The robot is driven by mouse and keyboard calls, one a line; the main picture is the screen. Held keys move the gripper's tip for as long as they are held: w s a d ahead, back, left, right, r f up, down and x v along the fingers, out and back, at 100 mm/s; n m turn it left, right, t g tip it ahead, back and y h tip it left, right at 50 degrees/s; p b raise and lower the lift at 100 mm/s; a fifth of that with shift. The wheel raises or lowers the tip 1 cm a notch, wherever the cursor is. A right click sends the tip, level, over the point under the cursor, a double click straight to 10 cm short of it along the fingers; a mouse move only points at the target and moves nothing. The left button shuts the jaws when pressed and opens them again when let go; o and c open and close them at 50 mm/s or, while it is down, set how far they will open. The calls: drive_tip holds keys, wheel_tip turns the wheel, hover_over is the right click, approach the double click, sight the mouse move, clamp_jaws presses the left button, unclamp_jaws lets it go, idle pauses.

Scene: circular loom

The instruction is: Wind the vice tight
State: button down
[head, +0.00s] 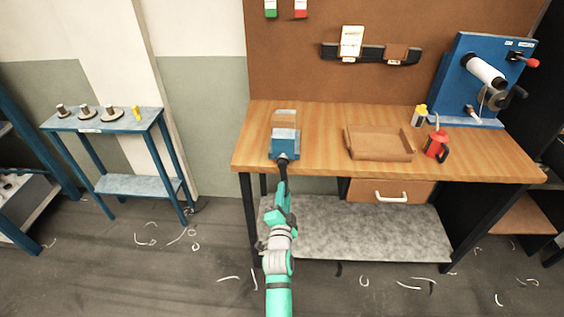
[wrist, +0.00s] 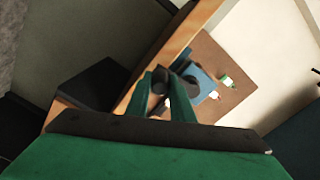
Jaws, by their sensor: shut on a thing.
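The blue vice (head: 285,146) stands at the left front edge of the wooden workbench (head: 230,165). A brownish block-like part shows at its top; I cannot tell whether something is clamped there. My gripper (head: 282,164) reaches up to the front of the vice. In the wrist view, my gripper (wrist: 175,90) has its green fingers shut on the dark vice handle (wrist: 190,74). The blue vice body (wrist: 207,84) shows just behind it. Most of the handle is hidden by the fingers and my arm.
A cardboard-coloured tray (head: 380,156), a red oil can (head: 437,146) and a blue crank machine (head: 462,70) are on the bench to the right. A drawer (head: 360,191) is under the bench top. A small blue table (head: 100,122) stands at the left.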

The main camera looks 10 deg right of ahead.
drive_tip(key=shift+w+a+f, duration=0.1)
drive_tip(key=shift+w+a, duration=0.05)
drive_tip(key=shift+a, duration=0.2)
drive_tip(key=c, duration=1.4)
unclamp_jaws()
drive_tip(key=shift+c, duration=0.2)
drive_tip(key=shift+a, duration=0.2)
drive_tip(key=v, duration=0.8)
drive_tip(key=shift+d, duration=0.15)
